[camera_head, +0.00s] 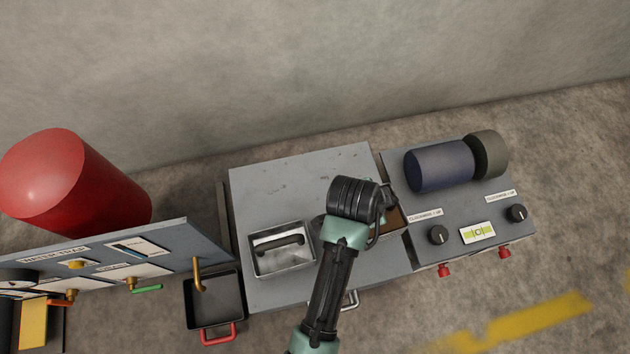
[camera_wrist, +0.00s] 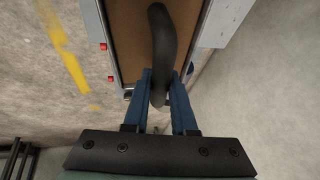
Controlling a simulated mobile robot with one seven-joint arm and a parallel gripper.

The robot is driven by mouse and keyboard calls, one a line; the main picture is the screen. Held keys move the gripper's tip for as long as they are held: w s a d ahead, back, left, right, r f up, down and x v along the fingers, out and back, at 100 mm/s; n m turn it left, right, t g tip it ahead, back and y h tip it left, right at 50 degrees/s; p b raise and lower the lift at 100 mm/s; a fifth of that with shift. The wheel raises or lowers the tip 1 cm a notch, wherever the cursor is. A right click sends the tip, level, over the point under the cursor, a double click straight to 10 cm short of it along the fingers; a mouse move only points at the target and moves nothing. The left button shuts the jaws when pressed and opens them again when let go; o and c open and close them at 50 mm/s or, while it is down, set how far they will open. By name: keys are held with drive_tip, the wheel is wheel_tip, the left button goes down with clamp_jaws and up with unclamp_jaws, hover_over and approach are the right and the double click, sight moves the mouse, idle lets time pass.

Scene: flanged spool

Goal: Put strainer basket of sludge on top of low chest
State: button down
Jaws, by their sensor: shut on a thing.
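The strainer basket of sludge (camera_head: 392,222) shows partly in the head view, its brown fill mostly hidden behind my wrist. In the wrist view its brown sludge (camera_wrist: 125,40) lies between pale metal walls, under a dark curved handle (camera_wrist: 160,40). My gripper (camera_wrist: 165,88) has its blue fingers shut on that handle. In the head view my gripper (camera_head: 378,212) is over the right side of the low chest (camera_head: 290,175), a grey box with a flat top and a front handle. I cannot tell whether the basket touches the chest top.
A metal tray (camera_head: 282,250) with a dark handle sits at the chest's left front. A console (camera_head: 460,215) with knobs and a blue cylinder adjoins at right. At left are a labelled valve panel (camera_head: 110,265), a red tank (camera_head: 70,185) and a black bin (camera_head: 214,300). The chest's back is clear.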

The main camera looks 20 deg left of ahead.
drive_tip(key=shift+s+r+m, duration=0.1)
drive_tip(key=shift+r+m, duration=0.1)
drive_tip(key=shift+m, duration=0.4)
wheel_tip(320, 180, down, 10)
drive_tip(key=b, duration=0.4)
drive_tip(key=shift+f, duration=0.1)
drive_tip(key=shift+f+b, duration=0.35)
drive_tip(key=shift+b, duration=0.1)
drive_tip(key=shift+f, duration=0.15)
drive_tip(key=c, duration=0.7)
unclamp_jaws()
